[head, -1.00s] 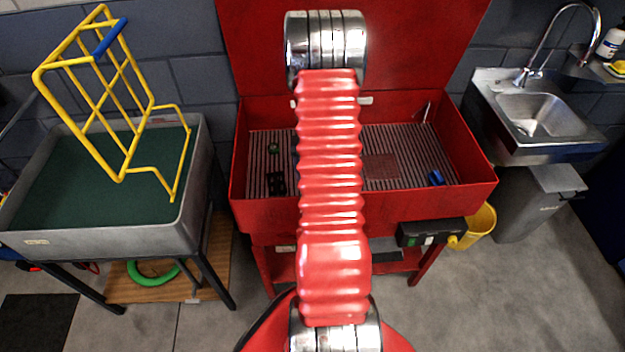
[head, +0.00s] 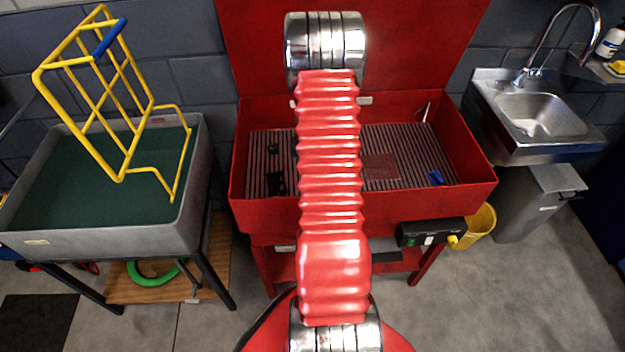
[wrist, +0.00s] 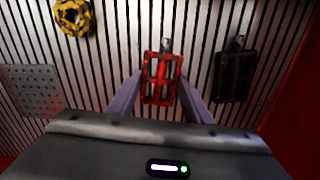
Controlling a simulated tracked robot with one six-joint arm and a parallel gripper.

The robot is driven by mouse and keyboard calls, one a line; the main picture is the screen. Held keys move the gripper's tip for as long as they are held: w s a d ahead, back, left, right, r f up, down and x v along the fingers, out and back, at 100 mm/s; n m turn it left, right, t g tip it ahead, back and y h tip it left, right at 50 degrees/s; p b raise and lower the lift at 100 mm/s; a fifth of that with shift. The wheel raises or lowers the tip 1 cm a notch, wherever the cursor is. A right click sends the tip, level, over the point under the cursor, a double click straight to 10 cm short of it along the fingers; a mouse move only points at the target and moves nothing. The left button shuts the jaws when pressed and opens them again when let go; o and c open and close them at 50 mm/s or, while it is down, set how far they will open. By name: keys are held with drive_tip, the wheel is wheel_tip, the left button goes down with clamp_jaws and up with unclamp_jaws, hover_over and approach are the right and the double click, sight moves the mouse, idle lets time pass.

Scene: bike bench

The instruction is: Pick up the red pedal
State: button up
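The red pedal (wrist: 162,68) lies on the slatted floor of the red wash basin in the wrist view, its metal spindle pointing away from me. My gripper (wrist: 162,88) is open, with one grey finger on each side of the pedal. Small gaps seem to show between the fingers and the pedal, and I cannot tell the exact height of the fingertips. In the head view my arm hides the red pedal and the gripper.
A black pedal (wrist: 234,75) lies just right of the right finger. A yellow ring-shaped part (wrist: 74,17) and a perforated plate (wrist: 32,90) lie to the left. The red basin (head: 360,208) has raised walls. A blue item (head: 437,178) lies near its right side.

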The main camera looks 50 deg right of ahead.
drive_tip(key=c, duration=0.5)
drive_tip(key=shift+c, duration=0.2)
drive_tip(key=shift+r, duration=0.1)
wheel_tip(320, 180, up, 10)
idle(0.3)
idle(0.4)
